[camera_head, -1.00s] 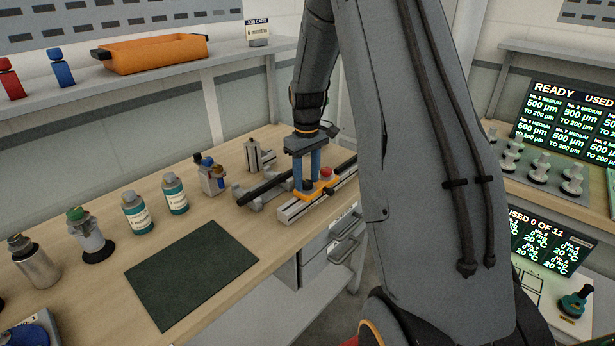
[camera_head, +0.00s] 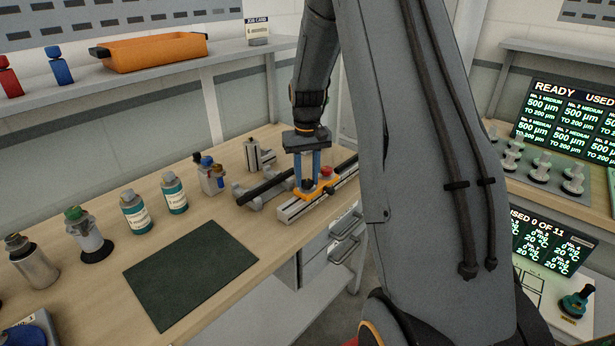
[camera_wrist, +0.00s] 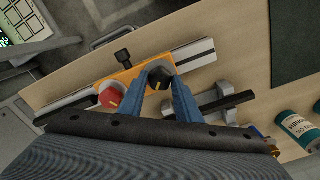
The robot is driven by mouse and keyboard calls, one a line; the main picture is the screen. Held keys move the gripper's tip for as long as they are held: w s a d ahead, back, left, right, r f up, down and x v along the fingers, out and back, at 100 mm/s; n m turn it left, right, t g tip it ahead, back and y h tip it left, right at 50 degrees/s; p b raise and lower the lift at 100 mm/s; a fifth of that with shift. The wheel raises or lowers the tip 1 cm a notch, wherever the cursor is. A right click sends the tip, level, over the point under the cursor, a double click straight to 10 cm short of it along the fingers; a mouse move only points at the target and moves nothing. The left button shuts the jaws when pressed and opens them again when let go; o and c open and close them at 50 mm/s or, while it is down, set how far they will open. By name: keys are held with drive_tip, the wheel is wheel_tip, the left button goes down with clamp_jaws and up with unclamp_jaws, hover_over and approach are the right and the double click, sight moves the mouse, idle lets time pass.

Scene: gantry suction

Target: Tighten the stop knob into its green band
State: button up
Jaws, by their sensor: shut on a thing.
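An orange carriage (camera_head: 322,188) sits on a pale metal rail (camera_head: 295,209) on the wooden bench. It carries a black knob with a yellow pointer mark (camera_wrist: 159,76) and a red knob (camera_head: 326,171). The red knob also shows in the wrist view (camera_wrist: 112,97), with a yellow mark. My gripper (camera_head: 307,184) points down with its two blue fingers on either side of the black knob, shut on it. In the wrist view my gripper (camera_wrist: 161,82) hides part of the knob's sides. I cannot make out a green band.
A black bar on grey supports (camera_head: 265,187) lies beside the rail. Bottles (camera_head: 137,213), a small tool holder (camera_head: 211,177) and a dark green mat (camera_head: 190,275) are to the left. A black T-shaped handle (camera_wrist: 123,57) stands by the carriage.

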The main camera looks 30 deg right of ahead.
sight(307, 181)
drive_tip(key=shift+r, duration=0.1)
drive_tip(key=o, duration=1.1)
drive_tip(key=shift+c, duration=0.2)
drive_tip(key=shift+r+b, duration=1.2)
drive_tip(key=shift+r, duration=2.65)
